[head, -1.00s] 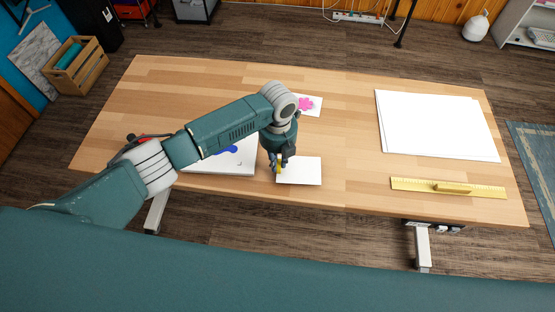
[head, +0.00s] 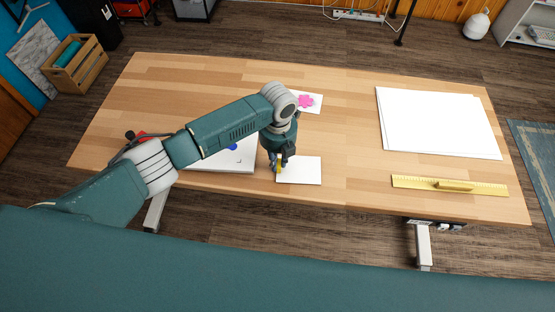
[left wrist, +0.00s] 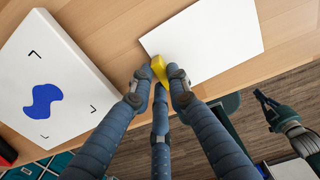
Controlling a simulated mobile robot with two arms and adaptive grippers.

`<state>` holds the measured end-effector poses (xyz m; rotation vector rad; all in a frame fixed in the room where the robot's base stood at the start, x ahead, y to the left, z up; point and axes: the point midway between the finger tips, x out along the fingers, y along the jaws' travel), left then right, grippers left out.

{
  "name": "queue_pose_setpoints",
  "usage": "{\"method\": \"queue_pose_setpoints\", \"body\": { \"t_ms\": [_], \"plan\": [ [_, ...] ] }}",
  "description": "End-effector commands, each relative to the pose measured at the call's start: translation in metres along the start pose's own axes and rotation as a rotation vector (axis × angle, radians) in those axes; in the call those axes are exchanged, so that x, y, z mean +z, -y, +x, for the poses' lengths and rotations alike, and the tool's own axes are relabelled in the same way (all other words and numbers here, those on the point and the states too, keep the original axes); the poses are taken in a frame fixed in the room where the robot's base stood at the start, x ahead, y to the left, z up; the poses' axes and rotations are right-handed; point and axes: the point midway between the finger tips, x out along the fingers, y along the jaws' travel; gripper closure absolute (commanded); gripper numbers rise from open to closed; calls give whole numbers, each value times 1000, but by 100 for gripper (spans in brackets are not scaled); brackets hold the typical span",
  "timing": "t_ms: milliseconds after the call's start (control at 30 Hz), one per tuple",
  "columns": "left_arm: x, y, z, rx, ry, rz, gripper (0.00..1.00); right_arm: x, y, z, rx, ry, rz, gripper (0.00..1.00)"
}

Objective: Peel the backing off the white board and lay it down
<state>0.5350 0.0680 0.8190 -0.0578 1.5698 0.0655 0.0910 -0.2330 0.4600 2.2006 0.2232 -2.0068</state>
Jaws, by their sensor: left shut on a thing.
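A white board (head: 238,158) with a blue blob shape (left wrist: 42,101) and black corner marks lies on the table, partly hidden by my left arm in the head view. Beside it, a smaller plain white sheet (head: 303,171) lies near the front edge; it also shows in the left wrist view (left wrist: 205,40). My left gripper (head: 278,166) is shut on a small yellow piece (left wrist: 158,70) at the sheet's near left corner. I cannot tell whether the yellow piece is joined to the sheet. My right gripper (left wrist: 268,108) shows beyond the table edge; its opening is unclear.
A white card with a pink flower shape (head: 306,101) lies behind my left gripper. Large white sheets (head: 435,120) lie at the right, with a yellow ruler (head: 420,183) in front of them. A red thing (left wrist: 6,153) is by the board's left. The table's middle is clear.

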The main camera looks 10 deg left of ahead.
Motion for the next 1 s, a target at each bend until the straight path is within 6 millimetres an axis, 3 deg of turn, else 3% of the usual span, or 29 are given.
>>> {"method": "queue_pose_setpoints", "body": {
  "t_ms": [567, 600, 700, 900, 933, 1000],
  "plan": [
    [0, 0, 2, 0, 0, 0, 100, 1, -4, 0, 4, 1, -1, 100],
    [0, 0, 2, 0, 0, 0, 82, 1, -4, 0, 4, 1, -1, 100],
    [0, 0, 2, 0, 0, 0, 62, 1, -4, 0, 4, 1, 0, 100],
    [0, 0, 2, 0, 0, 0, 62, 1, -4, 0, 4, 1, 0, 100],
    [0, 0, 2, 0, 0, 0, 60, 1, -3, 0, 4, 1, 0, 100],
    [0, 0, 2, 0, 0, 0, 46, 1, -3, 0, 4, 1, 0, 100]
  ]
}}
